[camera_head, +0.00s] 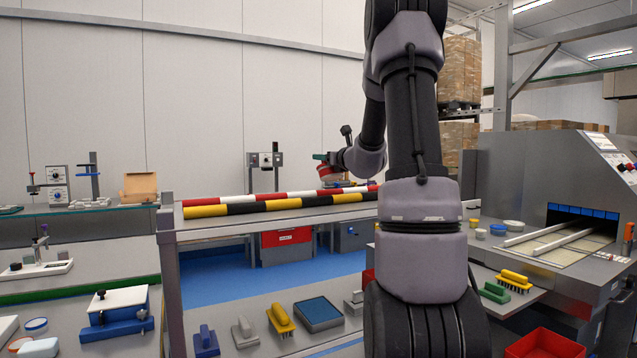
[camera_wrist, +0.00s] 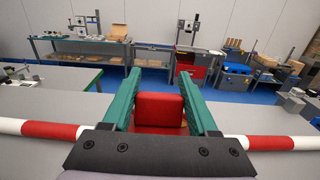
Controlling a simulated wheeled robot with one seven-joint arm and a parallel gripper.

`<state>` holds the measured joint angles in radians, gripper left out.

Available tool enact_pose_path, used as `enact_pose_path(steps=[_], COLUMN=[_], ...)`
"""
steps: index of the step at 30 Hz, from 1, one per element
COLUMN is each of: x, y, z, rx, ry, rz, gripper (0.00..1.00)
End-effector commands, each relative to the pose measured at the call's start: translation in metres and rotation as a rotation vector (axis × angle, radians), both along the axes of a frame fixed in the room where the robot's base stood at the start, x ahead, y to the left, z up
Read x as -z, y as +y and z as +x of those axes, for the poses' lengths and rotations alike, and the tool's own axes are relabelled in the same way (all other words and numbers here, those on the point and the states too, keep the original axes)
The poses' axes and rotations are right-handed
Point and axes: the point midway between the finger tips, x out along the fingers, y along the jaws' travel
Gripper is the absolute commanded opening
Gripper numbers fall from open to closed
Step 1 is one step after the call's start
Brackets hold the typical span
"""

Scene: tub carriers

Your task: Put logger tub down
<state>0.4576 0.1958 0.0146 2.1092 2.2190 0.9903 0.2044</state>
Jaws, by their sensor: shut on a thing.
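The logger tub appears to be the small red block-shaped thing (camera_wrist: 160,108) between the green fingers of my gripper (camera_wrist: 158,84) in the wrist view. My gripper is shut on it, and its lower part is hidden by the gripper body. In the head view the red tub (camera_head: 327,173) shows small below my gripper (camera_head: 320,157), out beyond the striped bars. I cannot tell from these views whether its underside touches a surface.
A red-and-white bar (camera_head: 280,194) and a yellow-and-black bar (camera_head: 275,205) run along the shelf (camera_head: 250,223) near my arm. Brushes, including a yellow one (camera_head: 281,319), lie on the lower bench. A red bin (camera_head: 545,344) stands at lower right. Bare grey surface (camera_wrist: 235,112) lies beside the gripper.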

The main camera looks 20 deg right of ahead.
Motion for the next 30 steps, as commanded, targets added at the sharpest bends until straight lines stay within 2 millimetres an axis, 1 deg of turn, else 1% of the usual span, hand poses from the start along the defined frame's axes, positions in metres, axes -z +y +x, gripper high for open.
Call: enact_pose_path(steps=[1,5,12,15,21,25,26,27,28,30], x=[0.008,0.020,0.051,0.055,0.055,0.058,0.058,0.058,0.058,0.058], y=[0.000,0.000,0.000,0.000,0.000,0.000,0.000,0.000,0.000,0.000], z=[0.000,0.000,0.000,0.000,0.000,0.000,0.000,0.000,0.000,0.000], rx=[0.000,-0.001,0.001,0.001,0.000,0.000,0.000,0.000,0.000,0.000], ry=[0.001,0.000,0.000,-0.002,-0.002,-0.002,-0.002,-0.002,-0.002,-0.002], rz=[0.002,0.000,0.002,0.000,-0.001,0.000,0.000,0.000,0.000,-0.001], gripper=[0.00,0.00,0.00,0.00,0.00,0.00,0.67,0.82,0.89,0.89])
